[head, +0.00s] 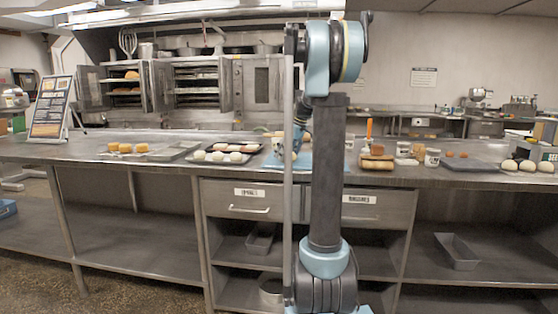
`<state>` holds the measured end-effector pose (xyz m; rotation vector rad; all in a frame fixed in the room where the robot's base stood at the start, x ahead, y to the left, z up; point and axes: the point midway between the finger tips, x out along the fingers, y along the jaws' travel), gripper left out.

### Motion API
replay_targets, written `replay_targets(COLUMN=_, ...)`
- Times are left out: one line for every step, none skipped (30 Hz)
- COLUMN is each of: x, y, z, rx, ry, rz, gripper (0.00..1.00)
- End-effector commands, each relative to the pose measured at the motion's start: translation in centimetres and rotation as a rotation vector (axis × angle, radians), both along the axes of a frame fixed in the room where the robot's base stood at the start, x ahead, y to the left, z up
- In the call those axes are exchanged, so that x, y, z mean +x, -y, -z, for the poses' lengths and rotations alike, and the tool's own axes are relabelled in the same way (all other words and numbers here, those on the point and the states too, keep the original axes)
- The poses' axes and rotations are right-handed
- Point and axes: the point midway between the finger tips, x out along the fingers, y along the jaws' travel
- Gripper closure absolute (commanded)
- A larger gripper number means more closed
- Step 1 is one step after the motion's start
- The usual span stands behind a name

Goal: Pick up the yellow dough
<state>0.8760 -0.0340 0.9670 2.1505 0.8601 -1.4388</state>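Several yellow dough pieces sit close together in a row on a flat tray at the left of the steel counter: a left piece (113,147), a middle piece (125,148) and a right piece (141,148). My arm stands folded upright in the middle of the view, well to the right of them. A lower part of the arm reaches down behind its near links, over the counter. My gripper's fingers are hidden or too small to make out. Nothing of mine touches the yellow dough.
A dark tray of pale dough balls (218,157) lies right of the yellow dough. A sign stand (50,108) is at the far left. Loaves (376,163), a white tub (432,157) and pale buns (527,165) are on the right. An oven (197,84) stands behind.

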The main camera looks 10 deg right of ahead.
Motion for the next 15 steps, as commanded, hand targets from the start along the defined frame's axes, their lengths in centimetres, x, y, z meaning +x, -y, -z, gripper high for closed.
replay_targets(x=0.00, y=0.02, z=-0.01, rx=0.000, ry=0.000, rz=0.000, gripper=0.24)
replay_targets(x=-0.01, y=0.02, z=-0.01, rx=0.000, ry=0.000, rz=0.000, gripper=0.31)
replay_targets(x=-0.01, y=0.02, z=-0.01, rx=0.000, ry=0.000, rz=0.000, gripper=0.40)
replay_targets(x=-0.01, y=0.03, z=-0.01, rx=0.000, ry=0.000, rz=0.000, gripper=0.47)
replay_targets(x=-0.01, y=0.04, z=-0.02, rx=0.000, ry=0.000, rz=0.000, gripper=0.54)
replay_targets(x=0.00, y=0.04, z=-0.01, rx=0.000, ry=0.000, rz=0.000, gripper=0.63)
replay_targets(x=0.00, y=0.05, z=-0.01, rx=0.000, ry=0.000, rz=0.000, gripper=0.68)
replay_targets(x=0.01, y=0.06, z=-0.01, rx=0.000, ry=0.000, rz=0.001, gripper=0.68)
replay_targets(x=0.01, y=0.07, z=0.00, rx=0.000, ry=0.000, rz=0.001, gripper=0.68)
replay_targets(x=0.00, y=0.08, z=-0.02, rx=0.000, ry=0.000, rz=0.001, gripper=0.68)
replay_targets(x=0.01, y=0.09, z=-0.02, rx=0.000, ry=0.000, rz=0.001, gripper=0.68)
replay_targets(x=0.01, y=0.10, z=-0.02, rx=0.000, ry=0.000, rz=0.001, gripper=0.68)
replay_targets(x=0.02, y=0.10, z=-0.01, rx=0.000, ry=0.000, rz=0.001, gripper=0.68)
replay_targets(x=0.02, y=0.11, z=-0.02, rx=0.000, ry=0.000, rz=0.001, gripper=0.68)
replay_targets(x=0.02, y=0.12, z=-0.04, rx=0.000, ry=0.000, rz=0.001, gripper=0.68)
